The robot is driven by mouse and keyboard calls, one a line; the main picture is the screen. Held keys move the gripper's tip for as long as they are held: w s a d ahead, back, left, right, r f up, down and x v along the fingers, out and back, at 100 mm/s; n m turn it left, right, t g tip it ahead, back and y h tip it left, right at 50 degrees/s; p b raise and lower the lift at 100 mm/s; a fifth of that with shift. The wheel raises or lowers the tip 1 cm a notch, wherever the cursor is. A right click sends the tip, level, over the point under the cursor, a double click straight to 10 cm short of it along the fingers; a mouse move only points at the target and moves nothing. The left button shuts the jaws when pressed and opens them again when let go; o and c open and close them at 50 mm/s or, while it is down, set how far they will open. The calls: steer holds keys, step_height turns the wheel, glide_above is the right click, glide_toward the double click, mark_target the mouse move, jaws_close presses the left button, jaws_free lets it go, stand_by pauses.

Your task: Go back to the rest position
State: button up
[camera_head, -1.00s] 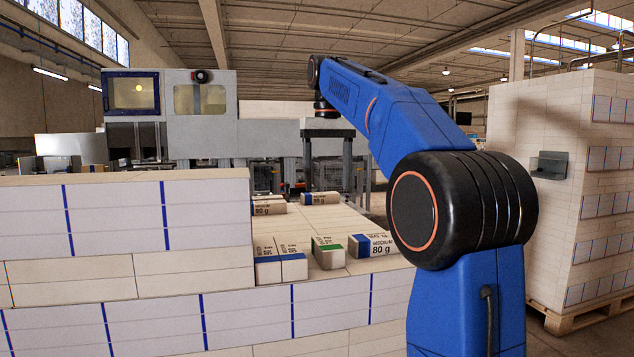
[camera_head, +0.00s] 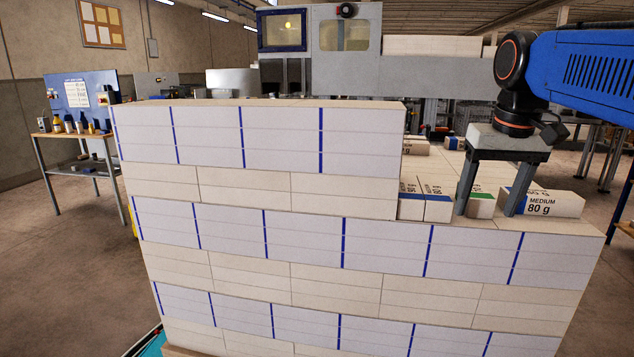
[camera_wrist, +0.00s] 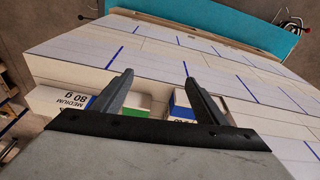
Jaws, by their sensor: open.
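My gripper (camera_head: 488,212) is at the right in the head view, with its two dark fingers pointing down in front of the reams on the pallet stack. The fingers are apart and nothing is between them. In the wrist view my gripper (camera_wrist: 146,82) also shows open and empty, with the stack's side beyond it. A green-marked ream (camera_head: 481,207) and a blue-marked ream reading MEDIUM 80 g (camera_head: 556,204) show behind the fingers. Two more blue-marked reams (camera_head: 424,207) stand to their left. The contact between fingers and reams cannot be told.
The large ream stack (camera_head: 260,232) fills the middle, its left part higher than its right. A grey machine (camera_head: 395,68) stands behind. A table with bottles (camera_head: 72,136) is at far left. Floor (camera_head: 75,260) is clear at the left.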

steer(key=s+a+f+t, duration=0.1)
steer(key=s+f, duration=0.7)
steer(key=f, duration=0.4)
steer(key=s+a+f+n+t, duration=0.1)
steer(key=s+a+f, duration=0.1)
steer(key=s+f, duration=0.6)
step_height(320, 180, down, 4)
steer(key=shift+s+f, duration=0.1)
steer(key=shift+s, duration=0.05)
